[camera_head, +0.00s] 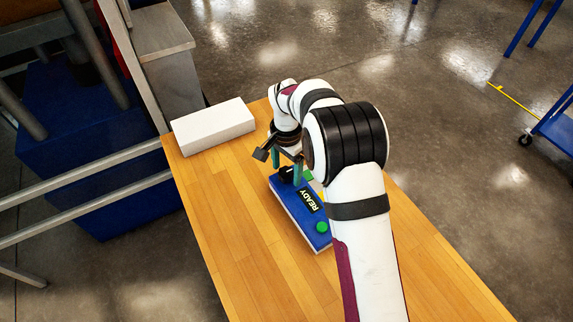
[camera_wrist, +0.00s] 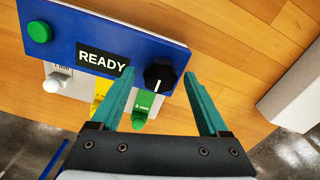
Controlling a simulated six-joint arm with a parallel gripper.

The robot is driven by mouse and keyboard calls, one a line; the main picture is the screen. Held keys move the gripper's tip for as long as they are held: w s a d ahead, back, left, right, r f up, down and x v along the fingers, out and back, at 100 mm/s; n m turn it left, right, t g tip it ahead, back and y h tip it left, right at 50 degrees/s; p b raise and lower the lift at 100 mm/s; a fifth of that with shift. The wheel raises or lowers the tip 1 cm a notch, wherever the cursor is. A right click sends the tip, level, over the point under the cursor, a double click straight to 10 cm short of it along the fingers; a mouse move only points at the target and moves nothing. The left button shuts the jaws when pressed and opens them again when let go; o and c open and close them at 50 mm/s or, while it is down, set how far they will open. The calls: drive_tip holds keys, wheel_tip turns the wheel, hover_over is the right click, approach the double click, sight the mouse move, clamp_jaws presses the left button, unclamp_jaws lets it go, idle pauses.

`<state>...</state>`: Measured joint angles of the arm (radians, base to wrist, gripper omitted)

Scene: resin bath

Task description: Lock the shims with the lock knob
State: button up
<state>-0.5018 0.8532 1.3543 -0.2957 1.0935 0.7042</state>
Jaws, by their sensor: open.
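The black lock knob (camera_wrist: 158,73) with a white pointer line is on the blue panel (camera_wrist: 60,20), at its right end in the wrist view. The knob also shows in the head view (camera_head: 286,174), partly hidden. My gripper (camera_wrist: 158,77) is open, with one teal finger on each side of the knob in the picture; I cannot tell whether they touch it. White (camera_wrist: 58,79), yellow (camera_wrist: 101,88) and green (camera_wrist: 146,102) shims stick out below the panel. The pointer line points down, toward the shims.
A display (camera_wrist: 102,60) reads READY and a green button (camera_wrist: 39,32) is at the panel's far end. A white block (camera_head: 213,126) lies at the table's back left corner. The wooden table (camera_head: 235,225) is clear left of the panel.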

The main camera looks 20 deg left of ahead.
sight(287, 172)
wheel_tip(287, 172, up, 16)
drive_tip(key=shift+f, duration=0.1)
idle(0.4)
drive_tip(key=s+d+r+y, duration=0.1)
drive_tip(key=s+d+r, duration=0.1)
drive_tip(key=s+d, duration=0.6)
drive_tip(key=s+d+r, duration=0.3)
drive_tip(key=s+d, duration=0.5)
drive_tip(key=s+d+f, duration=0.2)
drive_tip(key=s, duration=0.5)
drive_tip(key=s+d+f, duration=0.2)
drive_tip(key=s+f, duration=0.1)
drive_tip(key=s, duration=0.4)
drive_tip(key=shift+f+y, duration=0.35)
drive_tip(key=shift+y, duration=0.05)
drive_tip(key=shift+c, duration=0.2)
